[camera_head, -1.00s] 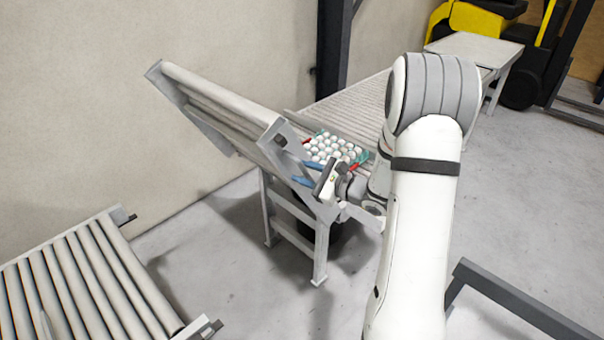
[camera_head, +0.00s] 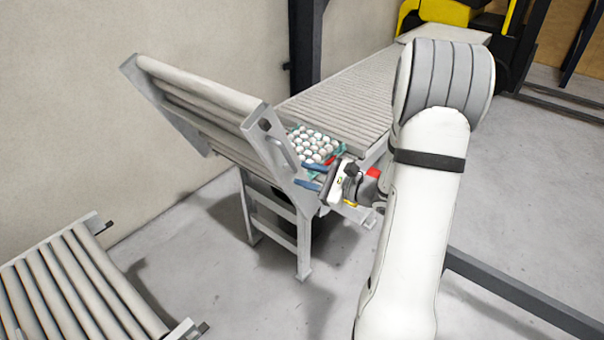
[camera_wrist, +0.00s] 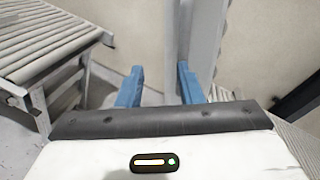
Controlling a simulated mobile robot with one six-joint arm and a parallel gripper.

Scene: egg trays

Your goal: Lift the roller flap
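The roller flap (camera_head: 195,83) is a grey frame with long rollers, tilted up steeply at the near end of the roller conveyor. Its side plate (camera_head: 275,140) faces me and has a slot-like handle. My gripper (camera_head: 309,176) is beside the lower part of this plate, with its blue fingers apart. In the wrist view the fingers (camera_wrist: 160,85) are also apart, with nothing visibly clamped between them. A grey upright part of the frame (camera_wrist: 205,45) is close behind the right finger. Contact with the flap cannot be told.
A tray of white eggs (camera_head: 290,140) sits on the conveyor (camera_head: 345,95) behind the flap. A separate roller section (camera_head: 80,285) stands at lower left, across a floor gap (camera_head: 195,260). A yellow forklift (camera_head: 450,14) is at the back. A dark rail (camera_head: 520,295) runs at lower right.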

